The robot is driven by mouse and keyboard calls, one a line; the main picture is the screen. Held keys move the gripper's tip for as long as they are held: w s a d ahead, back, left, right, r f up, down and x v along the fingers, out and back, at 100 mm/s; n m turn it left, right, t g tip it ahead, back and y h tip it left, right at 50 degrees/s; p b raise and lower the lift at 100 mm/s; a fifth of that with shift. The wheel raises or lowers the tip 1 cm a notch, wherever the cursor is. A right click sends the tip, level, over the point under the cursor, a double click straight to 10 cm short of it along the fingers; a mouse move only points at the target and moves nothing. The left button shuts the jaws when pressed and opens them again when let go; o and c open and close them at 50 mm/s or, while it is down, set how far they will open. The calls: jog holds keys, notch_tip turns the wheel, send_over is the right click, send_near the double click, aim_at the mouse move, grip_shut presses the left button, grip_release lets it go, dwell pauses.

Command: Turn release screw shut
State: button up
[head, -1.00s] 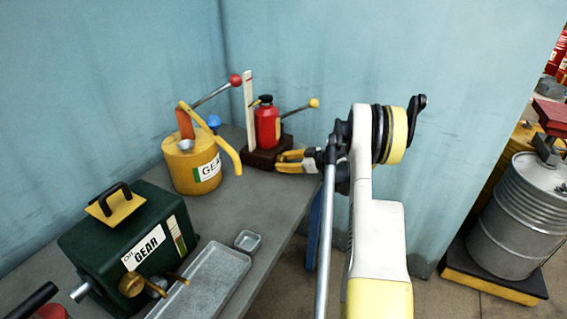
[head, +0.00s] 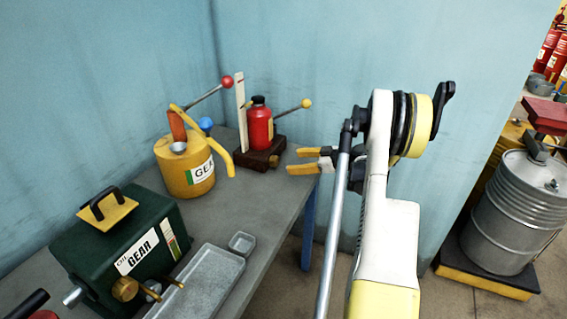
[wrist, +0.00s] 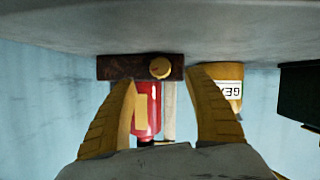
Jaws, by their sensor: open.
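A red bottle jack (head: 260,128) stands upright on a dark brown base (head: 262,156) near the far end of the workbench. In the wrist view the scene is upside down: the jack (wrist: 147,112) hangs from its base (wrist: 122,68). A round brass release screw (wrist: 160,68) shows on the face of that base; I cannot make it out in the head view. My gripper (head: 290,161) is open and empty, just right of the base, with its yellow fingers pointing towards it. In the wrist view the screw lies between and beyond the fingertips (wrist: 163,80), apparently untouched.
A yellow gear oil can (head: 172,176) with a red-knobbed lever (head: 227,82) stands left of the jack. The jack's yellow-knobbed lever (head: 306,104) sticks out above my gripper. A green gear box (head: 110,245) and metal trays (head: 205,280) are nearer. A wall (head: 300,50) is behind.

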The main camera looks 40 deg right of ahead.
aim_at(278, 161)
jog(key=shift+v, duration=1.6)
jog(key=shift+w+d+r+p, duration=0.15)
jog(key=shift+w+r+p, duration=0.15)
jog(key=shift+p, duration=0.4)
jog(key=shift+w+d+r+m+y+p, duration=0.1)
jog(key=shift+w+d+m+y+p, duration=0.15)
jog(key=shift+m+y+p, duration=0.6)
jog(key=shift+w+d+m+g+p, duration=0.15)
jog(key=shift+w+m+g+p, duration=0.2)
jog(key=shift+p, duration=0.4)
jog(key=shift+f, duration=0.3)
jog(key=shift+y, duration=0.25)
jog(key=b+x, duration=0.1)
jog(key=x, duration=0.2)
jog(key=b+x, duration=0.1)
jog(key=x, duration=0.2)
jog(key=b+x, duration=0.1)
jog(key=x, duration=0.2)
jog(key=shift+w+f, duration=0.25)
jog(key=shift+f, duration=0.2)
jog(key=shift+w+a+f+m, duration=0.1)
jog(key=shift+w+a+m, duration=0.25)
jog(key=shift+w, duration=0.1)
